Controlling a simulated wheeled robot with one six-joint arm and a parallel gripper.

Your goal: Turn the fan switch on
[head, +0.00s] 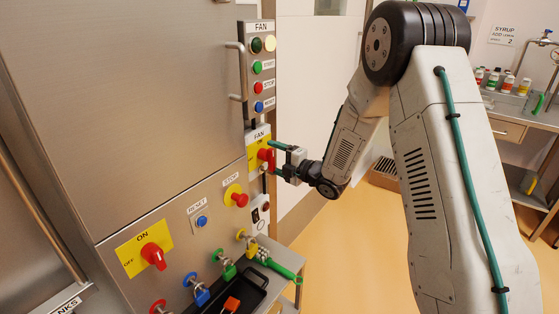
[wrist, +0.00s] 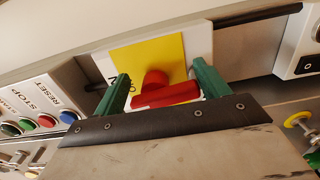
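The fan switch is a red rotary handle (head: 266,155) on a yellow plate, under a FAN label on the cabinet's right edge. In the wrist view its red bar (wrist: 165,95) lies crosswise in front of the yellow plate (wrist: 148,55). My gripper (head: 277,159) is at the switch with its green fingers apart. In the wrist view my gripper (wrist: 161,72) has one finger near each end of the bar. I cannot tell whether they touch it. The plate's lettering is mostly hidden.
Above is a FAN button panel (head: 262,70) beside a door handle (head: 238,72). Below are a red STOP button (head: 238,198), a blue RESET button (head: 202,221) and another red ON/OFF switch (head: 154,255). A side table (head: 283,268) holds tools. Open floor lies to the right.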

